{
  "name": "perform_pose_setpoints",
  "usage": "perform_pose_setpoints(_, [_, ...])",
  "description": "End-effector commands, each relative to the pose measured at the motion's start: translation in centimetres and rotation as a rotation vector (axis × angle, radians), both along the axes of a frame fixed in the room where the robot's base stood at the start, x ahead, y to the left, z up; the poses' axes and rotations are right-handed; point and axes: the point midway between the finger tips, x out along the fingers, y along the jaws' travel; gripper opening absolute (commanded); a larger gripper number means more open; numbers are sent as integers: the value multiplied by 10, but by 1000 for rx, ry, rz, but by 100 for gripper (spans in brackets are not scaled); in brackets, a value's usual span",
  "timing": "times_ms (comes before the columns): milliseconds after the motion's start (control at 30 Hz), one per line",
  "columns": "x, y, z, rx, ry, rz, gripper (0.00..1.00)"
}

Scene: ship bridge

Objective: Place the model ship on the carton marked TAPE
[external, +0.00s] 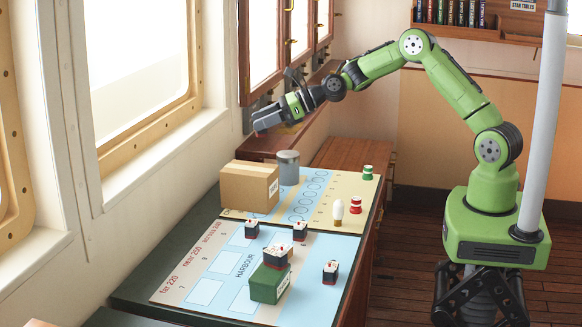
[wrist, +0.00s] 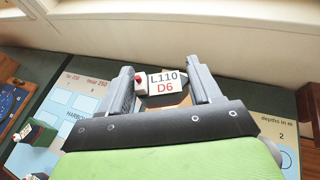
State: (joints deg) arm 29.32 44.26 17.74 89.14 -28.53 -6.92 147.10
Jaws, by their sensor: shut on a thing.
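My gripper (external: 266,122) is shut on a model ship (wrist: 162,83) in the wrist view. The ship has a white top labelled L110 D6, a red part at its left end and dark ends. In the external view the fingers largely hide it. A brown carton (external: 246,188) stands below the gripper at the back left of the chart table, with a gap between. A white label on its right face is too small to read. Brown surface, apparently the carton top, shows below the ship in the wrist view.
A grey cylinder (external: 288,168) stands close behind the carton's right side. Several other ships, one on a green box (external: 267,285), occupy the harbour chart (external: 215,262). A white peg (external: 338,212) and red-green markers stand right. The window wall (external: 150,165) is left.

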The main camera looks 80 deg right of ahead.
Motion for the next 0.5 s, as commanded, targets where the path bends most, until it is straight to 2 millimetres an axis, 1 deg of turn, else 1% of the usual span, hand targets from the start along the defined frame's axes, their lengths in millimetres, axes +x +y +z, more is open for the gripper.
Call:
perform_pose_setpoints(33, [3,6,4,2,2,8,34])
perform_pose_setpoints(67, [4,8,2,2,3,11,34])
perform_pose_setpoints(133, [5,11,-11,5,6,13,34])
perform_pose_setpoints(200, [5,10,-31,6,9,13,34])
perform_pose_setpoints(300, [4,10,-52,6,7,13,34])
perform_pose_setpoints(433, [5,10,-67,4,4,13,34])
perform_pose_setpoints(500, [4,10,-79,5,5,13,34])
